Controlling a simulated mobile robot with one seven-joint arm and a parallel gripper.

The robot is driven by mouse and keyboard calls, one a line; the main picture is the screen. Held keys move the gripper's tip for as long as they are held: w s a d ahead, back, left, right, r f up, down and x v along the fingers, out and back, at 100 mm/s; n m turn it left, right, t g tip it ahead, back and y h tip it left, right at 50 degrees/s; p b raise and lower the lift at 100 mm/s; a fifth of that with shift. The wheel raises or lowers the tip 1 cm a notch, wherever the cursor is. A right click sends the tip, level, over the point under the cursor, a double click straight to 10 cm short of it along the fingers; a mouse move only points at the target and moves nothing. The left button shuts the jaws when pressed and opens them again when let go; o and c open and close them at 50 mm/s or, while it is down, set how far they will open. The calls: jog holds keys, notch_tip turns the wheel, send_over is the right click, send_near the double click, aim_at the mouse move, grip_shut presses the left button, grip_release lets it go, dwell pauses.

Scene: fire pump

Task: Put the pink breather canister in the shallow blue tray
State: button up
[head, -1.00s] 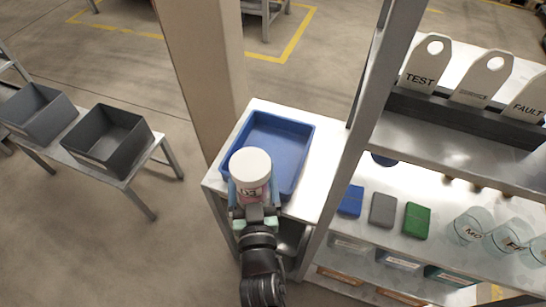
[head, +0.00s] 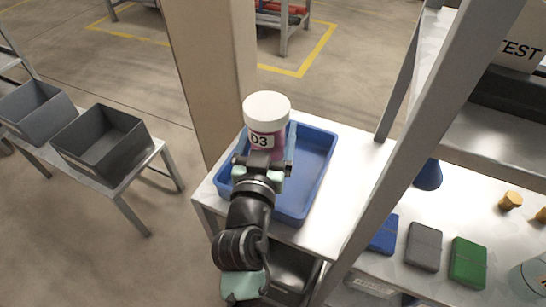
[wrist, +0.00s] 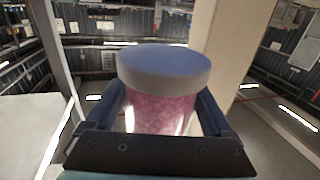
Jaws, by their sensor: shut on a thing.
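The pink breather canister (head: 266,120) has a white lid and a label reading D3. My gripper (head: 268,160) is shut on it and holds it upright. In the wrist view the canister (wrist: 162,95) stands between the two fingers (wrist: 162,118). The shallow blue tray (head: 312,178) lies on a small white table. In the head view the canister and gripper overlap the left part of the tray; the canister's base is hidden by my gripper, so I cannot tell whether it touches the tray floor. The visible tray floor is empty.
A metal shelf post (head: 385,150) rises right of the tray. Blue, grey (head: 424,246) and green (head: 467,262) blocks lie on the shelf beyond it. A beige column (head: 212,80) stands behind the table. Two grey bins (head: 102,143) sit on a bench at left.

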jog(key=shift+f+b, duration=0.9)
jog(key=shift+f, duration=1.65)
jog(key=shift+f, duration=0.1)
jog(key=shift+f+b, duration=0.3)
jog(key=shift+b, duration=0.25)
jog(key=shift+f+b, duration=0.25)
jog(key=shift+b, duration=0.05)
jog(key=o, duration=1.5)
jog(key=shift+c, duration=0.2)
